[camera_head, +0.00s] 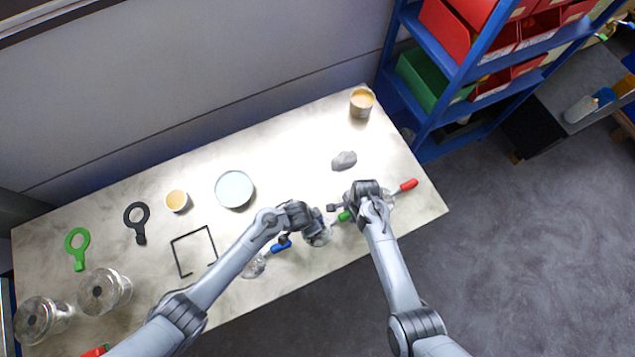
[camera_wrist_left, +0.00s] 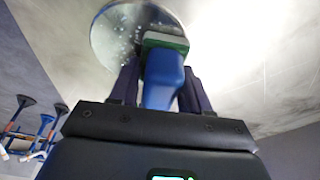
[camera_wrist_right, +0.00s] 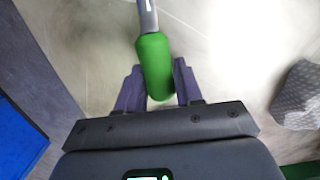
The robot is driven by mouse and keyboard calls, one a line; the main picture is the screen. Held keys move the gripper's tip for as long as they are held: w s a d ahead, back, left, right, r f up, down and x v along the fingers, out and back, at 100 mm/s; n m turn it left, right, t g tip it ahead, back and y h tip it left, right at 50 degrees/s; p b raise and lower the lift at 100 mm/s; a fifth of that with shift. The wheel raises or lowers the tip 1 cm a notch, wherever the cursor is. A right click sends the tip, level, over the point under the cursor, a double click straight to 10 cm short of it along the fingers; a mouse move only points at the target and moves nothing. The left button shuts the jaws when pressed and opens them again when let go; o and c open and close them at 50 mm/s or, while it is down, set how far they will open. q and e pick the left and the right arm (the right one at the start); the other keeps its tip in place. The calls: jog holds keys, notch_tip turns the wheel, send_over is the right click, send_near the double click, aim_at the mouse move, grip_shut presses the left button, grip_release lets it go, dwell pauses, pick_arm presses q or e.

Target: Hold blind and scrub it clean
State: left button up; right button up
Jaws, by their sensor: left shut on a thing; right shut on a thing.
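My left gripper (camera_head: 308,212) is shut on a blue grip (camera_wrist_left: 164,82) with a green and pale layer at its far end. In the left wrist view a round, clear or shiny speckled disc (camera_wrist_left: 118,38), which looks like the blind, shows right behind that layer. I cannot tell whether they touch or are joined. In the head view the arm partly hides this spot. My right gripper (camera_wrist_right: 157,88) is shut on the end of a green handle (camera_wrist_right: 154,62) with a grey metal shaft. The green handle also shows in the head view (camera_head: 344,216), near the left gripper.
A red handle (camera_head: 408,185) lies at the right, a blue-handled tool (camera_head: 281,245) at the front. A grey crumpled cloth (camera_head: 344,160), pale round dish (camera_head: 235,188), two cups (camera_head: 361,104) (camera_head: 177,200), ring tools (camera_head: 137,220) and glass vessels (camera_head: 104,292) stand around. The back middle is clear.

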aim_at(325, 239)
pick_arm(q)
jog(key=shift+w+a, duration=0.3)
jog(key=shift+w, duration=0.1)
jog(key=shift+s+d, duration=0.55)
jog(key=shift+s, duration=0.45)
jog(key=shift+s+d, duration=0.6)
jog(key=shift+s, duration=0.45)
jog(key=shift+s+d, duration=0.55)
jog(key=shift+s, duration=0.45)
jog(key=shift+s+d+r, duration=0.15)
notch_tip(325, 239, up, 8)
pick_arm(e)
jog(key=o, duration=1)
